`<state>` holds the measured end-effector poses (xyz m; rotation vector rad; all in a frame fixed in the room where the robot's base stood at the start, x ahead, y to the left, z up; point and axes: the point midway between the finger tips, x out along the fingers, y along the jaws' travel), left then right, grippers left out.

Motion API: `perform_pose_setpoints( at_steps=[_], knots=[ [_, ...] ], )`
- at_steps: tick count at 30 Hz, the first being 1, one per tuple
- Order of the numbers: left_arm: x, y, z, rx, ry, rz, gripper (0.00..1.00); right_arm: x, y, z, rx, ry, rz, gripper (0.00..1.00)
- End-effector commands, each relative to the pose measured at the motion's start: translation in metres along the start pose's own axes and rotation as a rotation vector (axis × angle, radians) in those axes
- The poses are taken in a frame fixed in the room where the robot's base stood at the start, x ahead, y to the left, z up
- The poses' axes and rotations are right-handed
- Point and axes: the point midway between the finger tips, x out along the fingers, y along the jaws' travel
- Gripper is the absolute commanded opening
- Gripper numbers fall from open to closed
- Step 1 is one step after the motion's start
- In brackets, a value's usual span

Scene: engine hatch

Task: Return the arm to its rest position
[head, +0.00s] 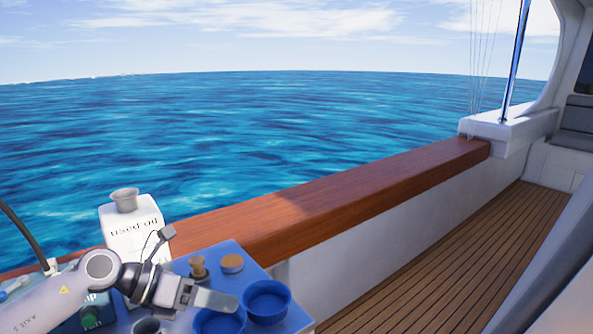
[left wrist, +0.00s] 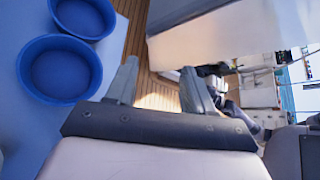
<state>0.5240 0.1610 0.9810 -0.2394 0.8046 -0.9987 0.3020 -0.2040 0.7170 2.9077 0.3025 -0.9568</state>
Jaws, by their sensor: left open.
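My left arm comes in from the lower left in the head view. My left gripper (head: 215,299) is over the blue work surface, close to two blue bowls. In the left wrist view the two fingers of my left gripper (left wrist: 158,85) stand apart with nothing between them. One blue bowl (head: 267,301) lies just right of the fingers. The other blue bowl (head: 219,321) is below them and partly cut off by the picture edge. Both bowls look empty. My right gripper is not in view.
A white "used oil" container (head: 131,236) with a grey cup-like top stands behind my arm. A brass-coloured fitting (head: 198,267) and an orange-topped round piece (head: 232,263) sit on the blue surface (head: 228,248). A wooden rail (head: 330,204) runs behind. The deck (head: 440,270) at right is clear.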

Motion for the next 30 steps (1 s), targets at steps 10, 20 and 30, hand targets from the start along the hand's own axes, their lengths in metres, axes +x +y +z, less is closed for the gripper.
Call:
perform_pose_setpoints(
  at_steps=[10, 20, 30],
  knots=[
    [0.023, -0.081, 0.042, -0.53, -0.627, -0.368, 0.53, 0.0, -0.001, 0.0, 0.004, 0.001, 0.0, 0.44],
    [-0.018, -0.037, 0.014, -1.303, -1.127, -0.417, 0.53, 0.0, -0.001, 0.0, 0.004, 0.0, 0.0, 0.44],
    [-0.039, 0.013, -0.138, -2.192, -1.438, -0.093, 0.53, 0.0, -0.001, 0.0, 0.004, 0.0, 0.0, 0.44]
  ],
)
